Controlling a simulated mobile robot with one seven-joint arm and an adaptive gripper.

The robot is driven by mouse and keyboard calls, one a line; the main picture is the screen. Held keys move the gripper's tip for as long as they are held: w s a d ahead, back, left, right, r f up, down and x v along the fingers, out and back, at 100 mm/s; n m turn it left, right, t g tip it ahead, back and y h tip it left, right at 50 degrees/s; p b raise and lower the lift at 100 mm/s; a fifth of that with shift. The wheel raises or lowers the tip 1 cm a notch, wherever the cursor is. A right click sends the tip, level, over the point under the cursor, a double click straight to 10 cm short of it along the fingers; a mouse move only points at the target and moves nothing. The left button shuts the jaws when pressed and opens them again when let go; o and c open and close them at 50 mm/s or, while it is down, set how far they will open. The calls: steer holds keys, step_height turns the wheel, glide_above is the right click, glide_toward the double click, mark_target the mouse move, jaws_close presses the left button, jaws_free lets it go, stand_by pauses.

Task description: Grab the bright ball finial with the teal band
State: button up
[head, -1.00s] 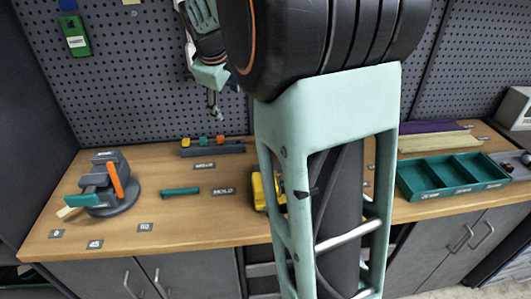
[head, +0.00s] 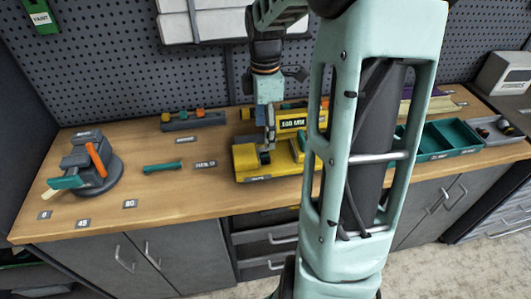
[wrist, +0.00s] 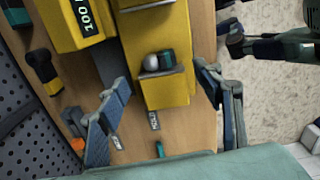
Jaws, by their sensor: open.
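A bright, pale ball (wrist: 151,62) with a teal band (wrist: 166,59) beside it lies in a dark recess of the yellow machine (wrist: 163,92), in the middle of the wrist view. In the head view the yellow machine (head: 248,172) stands on the bench, and I cannot make out the ball there. My gripper (wrist: 161,77) is open, with one finger on each side of the ball and nothing held. In the head view my gripper (head: 268,140) points down at the machine. The gap between fingertips and ball is hard to judge.
A grey clamp-like device (head: 90,165) with an orange handle stands at the left. A teal bar (head: 162,167) and a small rack (head: 193,122) lie nearby. A teal divided tray (head: 440,150) is at the right.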

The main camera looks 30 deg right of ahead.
mark_target(264, 152)
step_height(264, 152, down, 8)
steer(key=shift+w+a+f, duration=0.1)
steer(key=shift+w, duration=0.05)
stand_by(0.3)
steer(key=c, duration=1.5)
steer(key=shift+r, duration=0.2)
steer(key=shift+c, duration=0.2)
